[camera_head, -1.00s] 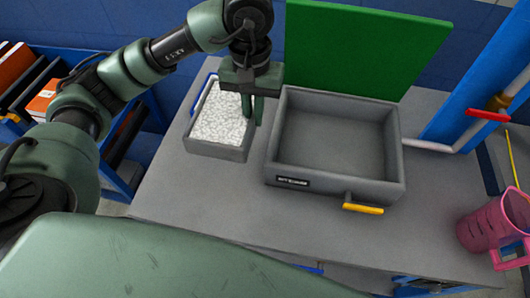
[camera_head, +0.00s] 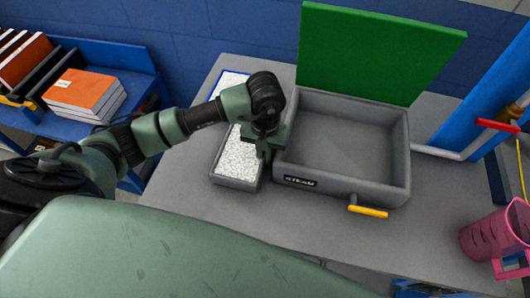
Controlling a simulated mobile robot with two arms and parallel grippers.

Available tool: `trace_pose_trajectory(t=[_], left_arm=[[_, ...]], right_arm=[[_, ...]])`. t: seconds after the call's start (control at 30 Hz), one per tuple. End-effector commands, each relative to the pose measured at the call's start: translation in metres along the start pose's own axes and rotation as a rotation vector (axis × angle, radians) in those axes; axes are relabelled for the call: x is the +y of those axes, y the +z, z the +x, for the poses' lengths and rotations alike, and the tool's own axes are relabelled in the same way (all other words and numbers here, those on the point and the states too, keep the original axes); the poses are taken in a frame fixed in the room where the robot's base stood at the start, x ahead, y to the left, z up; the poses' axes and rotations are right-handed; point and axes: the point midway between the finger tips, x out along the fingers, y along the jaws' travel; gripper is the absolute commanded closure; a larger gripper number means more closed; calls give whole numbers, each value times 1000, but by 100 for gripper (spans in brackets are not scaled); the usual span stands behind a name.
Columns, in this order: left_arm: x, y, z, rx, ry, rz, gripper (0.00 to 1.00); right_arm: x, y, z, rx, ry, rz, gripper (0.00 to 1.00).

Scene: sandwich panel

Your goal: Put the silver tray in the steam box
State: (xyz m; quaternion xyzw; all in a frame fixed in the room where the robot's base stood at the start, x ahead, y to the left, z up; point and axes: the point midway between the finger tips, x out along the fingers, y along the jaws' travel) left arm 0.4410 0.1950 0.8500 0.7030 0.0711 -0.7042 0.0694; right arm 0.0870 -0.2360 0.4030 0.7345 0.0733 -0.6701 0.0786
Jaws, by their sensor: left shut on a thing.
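The silver tray (camera_head: 236,184) is a grey open tray filled with white grains, at the left side of the steam box. The steam box (camera_head: 340,187) is a large grey open box with a label on its front, and its inside is empty. My left gripper (camera_head: 263,152) points down and is shut on the tray's right wall, close to the box's left wall. My arm hides part of the tray's far end. I cannot tell whether the tray is off the table. My right gripper is not in view.
A green panel (camera_head: 375,52) stands upright behind the box. A yellow handle (camera_head: 368,211) sticks out at its front. A blue-edged white patch (camera_head: 229,84) lies behind the tray. A pink jug (camera_head: 485,236) and a red-handled pipe valve (camera_head: 498,125) are at the right.

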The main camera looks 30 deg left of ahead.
Motion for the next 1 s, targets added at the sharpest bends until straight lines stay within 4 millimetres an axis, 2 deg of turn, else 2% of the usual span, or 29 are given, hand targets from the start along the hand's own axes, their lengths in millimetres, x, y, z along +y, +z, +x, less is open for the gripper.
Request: trace_pose_trajectory(t=[0.33,0.37,0.4,0.73,0.8,0.87,1.0], left_arm=[[0,-1,4,3,1,1,100],[0,-1,4,2,1,1,88],[0,-1,2,2,1,1,82],[0,0,1,1,1,0,82],[0,0,-4,1,1,-1,82],[0,-2,-8,6,2,0,82],[0,-3,-34,10,2,2,82]], right_arm=[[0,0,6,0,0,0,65],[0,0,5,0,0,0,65],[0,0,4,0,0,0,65],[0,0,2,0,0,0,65],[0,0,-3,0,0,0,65],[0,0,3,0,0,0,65],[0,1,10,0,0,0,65]])
